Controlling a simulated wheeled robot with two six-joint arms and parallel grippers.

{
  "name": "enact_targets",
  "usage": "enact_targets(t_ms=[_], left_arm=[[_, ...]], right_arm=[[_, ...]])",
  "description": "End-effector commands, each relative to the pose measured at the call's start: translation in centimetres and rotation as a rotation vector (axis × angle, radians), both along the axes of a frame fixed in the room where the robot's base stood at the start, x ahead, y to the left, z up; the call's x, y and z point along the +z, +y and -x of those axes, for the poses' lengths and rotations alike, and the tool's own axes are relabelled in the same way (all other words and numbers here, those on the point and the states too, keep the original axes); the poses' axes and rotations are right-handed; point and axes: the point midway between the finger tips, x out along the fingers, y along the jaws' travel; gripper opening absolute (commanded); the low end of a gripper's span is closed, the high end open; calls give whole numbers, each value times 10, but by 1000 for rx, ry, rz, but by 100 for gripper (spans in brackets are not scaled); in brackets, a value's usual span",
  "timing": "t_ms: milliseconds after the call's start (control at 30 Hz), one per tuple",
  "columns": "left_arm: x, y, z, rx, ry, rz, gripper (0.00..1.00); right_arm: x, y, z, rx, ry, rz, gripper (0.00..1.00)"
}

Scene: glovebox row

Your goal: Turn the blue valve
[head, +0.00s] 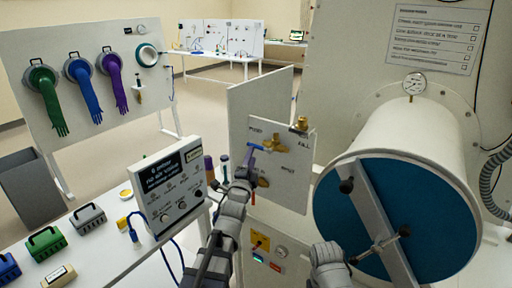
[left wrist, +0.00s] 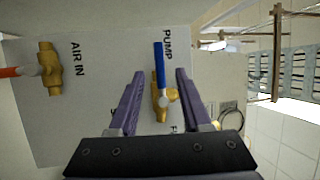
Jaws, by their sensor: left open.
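The blue valve has a blue lever (left wrist: 159,65) on a brass body (left wrist: 172,95), beside the label PUMP on a pale panel (left wrist: 100,110). In the head view its blue lever (head: 256,147) shows on the upright panel (head: 295,185) left of the big drum. My left gripper (left wrist: 159,76) is open, its purple fingers on either side of the lever with visible gaps. In the head view the left gripper (head: 248,164) is right at the panel and partly covers the valve. A grey part of my right arm shows low at the centre, but its gripper does not show.
Another brass valve (left wrist: 48,70), labelled AIR IN, has a red lever. A white drum with a teal door (head: 345,215) and crossbar handle stands at right. A control box (head: 172,190) stands on the table at left. A glove board (head: 95,85) stands behind.

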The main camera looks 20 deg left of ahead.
Motion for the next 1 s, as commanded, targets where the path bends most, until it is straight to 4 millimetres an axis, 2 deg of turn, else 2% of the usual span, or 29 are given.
enact_targets(t_ms=[300,400,700,767,1000], left_arm=[[10,2,-50,0,1,1,48],[11,3,-61,0,1,1,48],[12,3,-64,0,1,1,48],[11,3,-64,0,1,1,44],[12,3,-64,0,1,1,17]], right_arm=[[10,0,0,0,0,0,0],[12,0,0,0,0,0,0],[12,0,0,0,0,0,0],[12,0,0,0,0,0,0],[12,0,0,0,0,0,0]])
